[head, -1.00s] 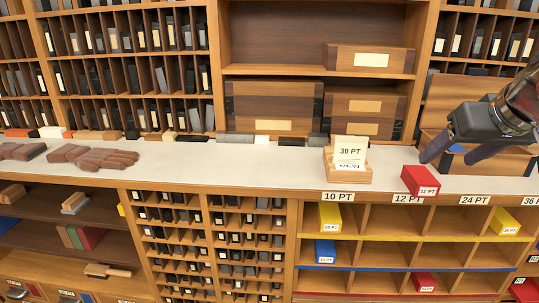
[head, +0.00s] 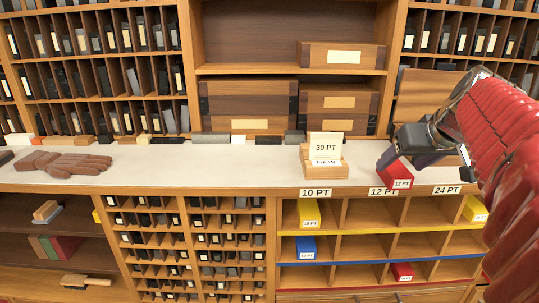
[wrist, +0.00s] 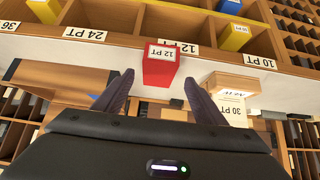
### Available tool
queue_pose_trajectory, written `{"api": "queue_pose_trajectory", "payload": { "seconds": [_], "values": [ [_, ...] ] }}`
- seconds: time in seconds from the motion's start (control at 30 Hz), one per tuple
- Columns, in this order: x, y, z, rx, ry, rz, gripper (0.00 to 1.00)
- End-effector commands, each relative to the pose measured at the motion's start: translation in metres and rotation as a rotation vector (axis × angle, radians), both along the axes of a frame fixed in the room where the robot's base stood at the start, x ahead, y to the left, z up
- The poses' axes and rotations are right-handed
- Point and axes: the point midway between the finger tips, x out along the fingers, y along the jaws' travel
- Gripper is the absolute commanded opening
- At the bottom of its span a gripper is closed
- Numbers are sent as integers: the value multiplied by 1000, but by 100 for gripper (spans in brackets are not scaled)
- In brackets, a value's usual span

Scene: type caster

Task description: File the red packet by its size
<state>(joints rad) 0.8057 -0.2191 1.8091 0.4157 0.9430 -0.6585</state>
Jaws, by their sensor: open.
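The red packet (head: 394,168), with a white 12 PT label, lies on the pale counter near its front edge, above the 12 PT label strip (head: 384,191). In the wrist view the red packet (wrist: 161,66) shows ahead of and between the two dark fingers. My gripper (head: 425,162) is open, just right of and behind the packet in the head view. My gripper (wrist: 160,88) holds nothing; whether a finger touches the packet I cannot tell. Below the counter is the pigeonhole rack, with yellow (head: 372,229) and blue (head: 370,262) edge strips and labels 10 PT, 12 PT and 24 PT.
A card holder marked 30 PT (head: 324,158) stands left of the packet. The rack holds yellow packets (head: 306,213), a blue packet (head: 306,247) and a lower red packet (head: 402,272). Brown gloves (head: 65,163) lie at left. Wooden boxes (head: 340,103) stand behind.

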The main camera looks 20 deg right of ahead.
Motion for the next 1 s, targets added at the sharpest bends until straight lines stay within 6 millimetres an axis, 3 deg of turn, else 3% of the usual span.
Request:
{"api": "queue_pose_trajectory", "payload": {
  "seconds": [0.27,0.7,1.0],
  "values": [
    [1,0,-1,0,0,1,65],
    [33,-12,-34,0,0,3,65],
    [35,-13,-36,0,-1,1,65]
  ]
}}
